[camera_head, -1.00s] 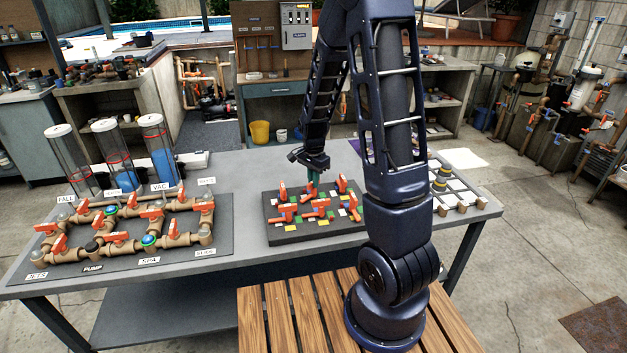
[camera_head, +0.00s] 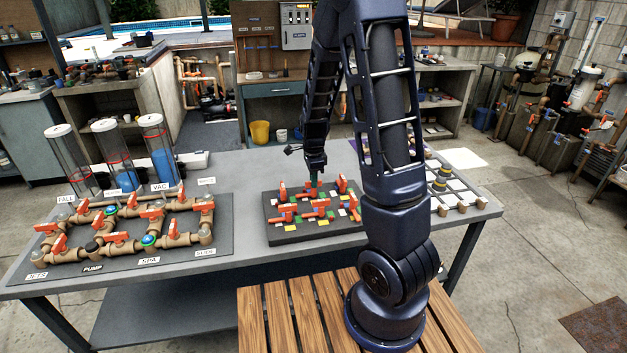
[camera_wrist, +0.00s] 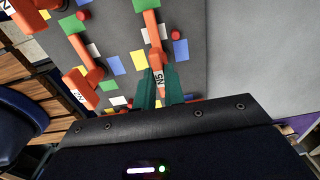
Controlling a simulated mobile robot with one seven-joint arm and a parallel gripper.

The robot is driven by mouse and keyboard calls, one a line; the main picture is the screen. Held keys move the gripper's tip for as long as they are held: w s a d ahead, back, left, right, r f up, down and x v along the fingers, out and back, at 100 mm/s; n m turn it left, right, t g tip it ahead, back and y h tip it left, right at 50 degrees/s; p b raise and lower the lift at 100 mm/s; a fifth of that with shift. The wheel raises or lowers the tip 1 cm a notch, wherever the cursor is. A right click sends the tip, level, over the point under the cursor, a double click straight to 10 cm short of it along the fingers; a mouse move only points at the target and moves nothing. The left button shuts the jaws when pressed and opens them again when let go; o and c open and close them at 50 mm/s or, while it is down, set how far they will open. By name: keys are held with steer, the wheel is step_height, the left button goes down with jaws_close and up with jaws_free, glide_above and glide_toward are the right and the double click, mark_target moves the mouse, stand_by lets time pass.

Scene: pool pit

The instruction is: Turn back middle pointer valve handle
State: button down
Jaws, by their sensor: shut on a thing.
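The dark valve board (camera_head: 285,237) on the grey table carries several orange pointer handles and small coloured squares. My gripper (camera_head: 314,184) points down at the back middle of the board. In the wrist view its green fingers (camera_wrist: 164,85) are shut around the near end of an orange handle (camera_wrist: 153,35) with a white label. This back middle handle is mostly hidden by my gripper in the head view. Another orange handle (camera_head: 283,191) stands at the back left, and one (camera_head: 341,184) at the back right, both apart from my gripper.
A pipe board (camera_head: 110,262) with orange valves and clear cylinders (camera_head: 118,160) fills the table's left side. A tray with a white grid (camera_head: 463,190) lies at the right, partly behind my arm. Bare table (camera_head: 240,172) lies behind the valve board.

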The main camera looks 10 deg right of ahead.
stand_by(0.4)
steer(key=c, duration=1.5)
jaws_free()
step_height(320, 180, up, 11)
steer(key=shift+f, duration=0.1)
